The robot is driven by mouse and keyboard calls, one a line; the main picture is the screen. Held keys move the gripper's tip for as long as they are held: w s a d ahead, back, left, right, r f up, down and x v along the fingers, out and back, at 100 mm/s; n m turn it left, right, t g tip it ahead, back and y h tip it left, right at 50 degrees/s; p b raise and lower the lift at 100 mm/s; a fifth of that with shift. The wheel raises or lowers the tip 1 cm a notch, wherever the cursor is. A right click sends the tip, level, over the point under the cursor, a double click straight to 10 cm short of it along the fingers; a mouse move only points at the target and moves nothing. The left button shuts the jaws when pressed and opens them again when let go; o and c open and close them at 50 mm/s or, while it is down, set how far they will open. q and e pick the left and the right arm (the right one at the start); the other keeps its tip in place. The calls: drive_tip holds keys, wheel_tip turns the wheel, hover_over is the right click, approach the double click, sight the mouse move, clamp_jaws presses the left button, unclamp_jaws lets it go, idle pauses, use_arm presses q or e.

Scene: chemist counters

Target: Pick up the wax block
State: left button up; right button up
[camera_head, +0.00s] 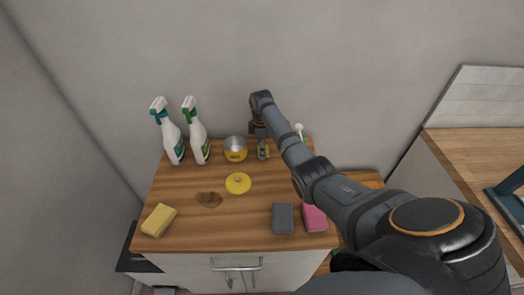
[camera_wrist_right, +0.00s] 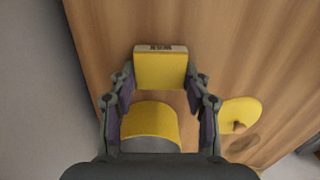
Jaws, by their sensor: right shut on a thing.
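The wax block (camera_wrist_right: 160,70) is a yellow block with a pale end face bearing dark lettering. It sits between the two fingers of my right gripper (camera_wrist_right: 160,82) in the right wrist view. The gripper is shut on it. In the head view my right gripper (camera_head: 263,149) is at the back of the wooden counter, just right of the tin, and mostly hides the block. I cannot tell whether the block still touches the counter. My left gripper is not in view.
An open yellow-labelled tin (camera_head: 235,155) stands close beside the gripper, with a yellow lid (camera_head: 238,184) in front. Two spray bottles (camera_head: 171,140) (camera_head: 197,135) stand left. A yellow sponge (camera_head: 159,220), grey block (camera_head: 283,218) and pink block (camera_head: 315,218) lie near the front. A brown stain (camera_head: 208,199) marks the wooden counter (camera_head: 185,228).

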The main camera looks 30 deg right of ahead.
wheel_tip(320, 180, up, 3)
drive_tip(key=shift+f+b, duration=0.15)
drive_tip(key=shift+b, duration=0.25)
drive_tip(key=s+r, duration=0.1)
drive_tip(key=s+a+r, duration=0.1)
drive_tip(key=r, duration=0.1)
drive_tip(key=shift+s+a+r, duration=0.1)
drive_tip(key=shift+s+r, duration=0.1)
drive_tip(key=shift+s, duration=0.15)
drive_tip(key=s+a+r+p, duration=0.4)
drive_tip(key=s+r+p, duration=0.2)
drive_tip(key=s+p, duration=0.4)
drive_tip(key=shift+a+r+p, duration=0.2)
drive_tip(key=shift+a+p, duration=0.1)
